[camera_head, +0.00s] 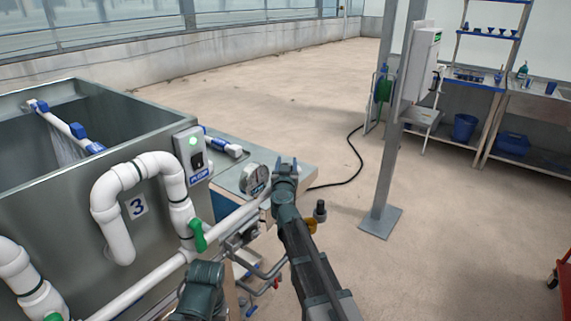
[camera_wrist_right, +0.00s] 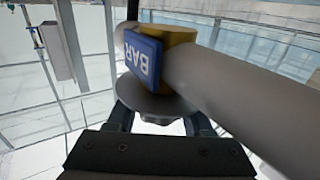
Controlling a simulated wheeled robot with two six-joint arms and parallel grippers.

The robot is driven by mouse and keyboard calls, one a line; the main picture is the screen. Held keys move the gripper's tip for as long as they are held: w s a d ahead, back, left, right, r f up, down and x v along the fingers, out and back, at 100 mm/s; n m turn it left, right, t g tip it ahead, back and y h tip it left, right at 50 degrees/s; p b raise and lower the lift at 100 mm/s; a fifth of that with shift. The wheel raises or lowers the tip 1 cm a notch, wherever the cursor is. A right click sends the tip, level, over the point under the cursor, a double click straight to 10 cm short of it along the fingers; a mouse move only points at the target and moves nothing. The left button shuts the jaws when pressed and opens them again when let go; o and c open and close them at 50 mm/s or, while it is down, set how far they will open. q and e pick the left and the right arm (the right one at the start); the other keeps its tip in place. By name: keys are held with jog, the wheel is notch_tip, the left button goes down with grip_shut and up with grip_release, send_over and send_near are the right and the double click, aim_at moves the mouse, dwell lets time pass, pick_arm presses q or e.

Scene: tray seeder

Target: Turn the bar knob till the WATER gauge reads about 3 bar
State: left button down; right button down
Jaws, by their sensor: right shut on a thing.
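The WATER gauge (camera_head: 254,178) is a round white dial beside the pipe in the head view. Its face is small and angled, so I cannot read the needle. My right gripper (camera_head: 286,166) is just right of the gauge, at the end of the pipe. In the right wrist view, my right gripper (camera_wrist_right: 163,122) has its fingers on either side of the grey round bar knob (camera_wrist_right: 158,98) and is shut on it. A blue BAR label (camera_wrist_right: 142,55) sits above the knob on a brass fitting. My left gripper does not show.
The white pipe (camera_head: 150,283) runs along the grey metal tank (camera_head: 75,217). A steel post (camera_head: 392,135) stands to the right. The floor beyond is mostly clear.

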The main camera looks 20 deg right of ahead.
dwell(0.5)
jog(key=shift+c, duration=1.5)
grip_release()
jog(key=shift+y, duration=0.3)
